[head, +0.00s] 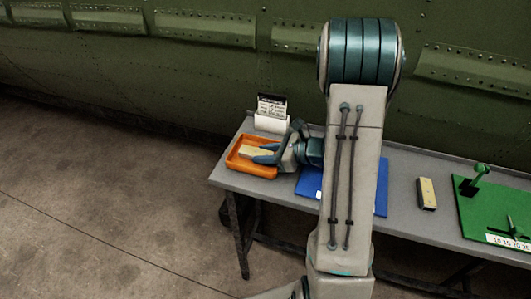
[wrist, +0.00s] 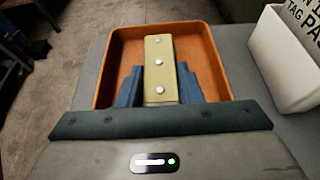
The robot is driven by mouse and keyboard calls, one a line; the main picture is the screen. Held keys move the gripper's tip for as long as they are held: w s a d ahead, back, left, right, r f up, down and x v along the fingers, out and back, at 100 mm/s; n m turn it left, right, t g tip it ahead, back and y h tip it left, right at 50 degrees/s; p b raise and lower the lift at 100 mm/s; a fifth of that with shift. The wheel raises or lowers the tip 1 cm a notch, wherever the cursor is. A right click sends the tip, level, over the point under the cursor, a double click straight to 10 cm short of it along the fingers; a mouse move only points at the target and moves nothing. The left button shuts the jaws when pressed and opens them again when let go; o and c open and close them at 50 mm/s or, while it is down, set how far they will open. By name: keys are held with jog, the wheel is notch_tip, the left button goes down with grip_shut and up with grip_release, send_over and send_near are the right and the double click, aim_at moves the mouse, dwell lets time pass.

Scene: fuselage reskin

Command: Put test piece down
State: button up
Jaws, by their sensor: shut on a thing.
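The test piece (wrist: 160,66) is a pale tan-green bar with several round rivet heads along its top. It also shows in the head view (head: 255,151), over the orange tray. My gripper (wrist: 160,88) is shut on its near part, with one blue finger on each side. In the head view my gripper (head: 262,154) reaches in from the right over the tray's edge. The orange tray (wrist: 112,65) surrounds the piece in the wrist view, and it stands at the left end of the bench (head: 236,181). I cannot tell whether the piece touches the tray floor.
A white holder with tags (head: 270,122) stands close behind the tray; it is at the right in the wrist view (wrist: 283,62). A blue mat (head: 310,183) lies right of the tray, partly behind my arm. Further right are another bar (head: 426,194) and a green board (head: 480,213).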

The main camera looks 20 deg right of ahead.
jog(key=shift+f+b, duration=0.25)
jog(key=shift+b, duration=0.05)
jog(key=o, duration=1)
jog(key=shift+r, duration=0.1)
jog(key=shift+r, duration=0.1)
